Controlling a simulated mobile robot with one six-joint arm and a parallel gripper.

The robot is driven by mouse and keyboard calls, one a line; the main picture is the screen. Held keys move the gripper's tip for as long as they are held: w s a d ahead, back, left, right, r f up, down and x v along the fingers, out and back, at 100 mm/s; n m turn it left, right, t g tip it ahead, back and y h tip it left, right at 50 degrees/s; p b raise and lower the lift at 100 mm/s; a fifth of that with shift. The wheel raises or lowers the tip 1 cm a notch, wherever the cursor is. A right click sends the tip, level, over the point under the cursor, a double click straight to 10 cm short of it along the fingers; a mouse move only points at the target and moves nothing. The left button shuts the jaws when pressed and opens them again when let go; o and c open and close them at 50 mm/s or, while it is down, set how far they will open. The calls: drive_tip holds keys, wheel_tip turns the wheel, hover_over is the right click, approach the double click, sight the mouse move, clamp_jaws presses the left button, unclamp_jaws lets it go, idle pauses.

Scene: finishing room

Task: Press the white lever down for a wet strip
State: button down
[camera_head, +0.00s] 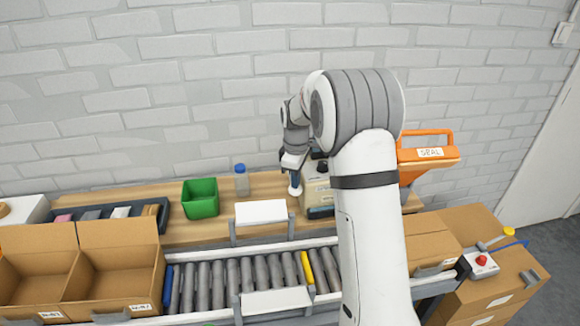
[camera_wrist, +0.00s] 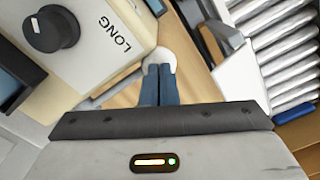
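The beige tape machine (camera_head: 317,190) stands on the wooden bench beside my gripper. In the wrist view its face (camera_wrist: 110,62) carries a black dial (camera_wrist: 52,28) and the word LONG. The round white end of the lever (camera_wrist: 160,59) shows just beyond my fingertips; it also shows below the gripper in the head view (camera_head: 295,191). My gripper (camera_wrist: 157,68) has its two blue fingers side by side, shut with nothing seen between them. In the head view my gripper (camera_head: 295,182) points down over the white end. I cannot tell whether they touch. The rest of the lever is hidden.
A roller conveyor (camera_head: 230,284) runs in front of the bench. A green bin (camera_head: 201,198) and a blue-capped bottle (camera_head: 241,180) stand left of the machine. An orange SEAL device (camera_head: 428,160) is at right. Open cartons (camera_head: 115,270) sit at left.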

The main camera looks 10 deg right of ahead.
drive_tip(key=shift+s+f, duration=0.1)
drive_tip(key=shift+f, duration=0.4)
drive_tip(key=shift+f+b, duration=0.4)
drive_tip(key=shift+b, duration=0.1)
drive_tip(key=shift+f, duration=0.45)
drive_tip(key=shift+r, duration=0.2)
wheel_tip(320, 180, up, 10)
drive_tip(key=w+p, duration=0.2)
drive_tip(key=p, duration=0.5)
idle(0.4)
drive_tip(key=shift+w+f, duration=0.1)
drive_tip(key=shift+f, duration=0.1)
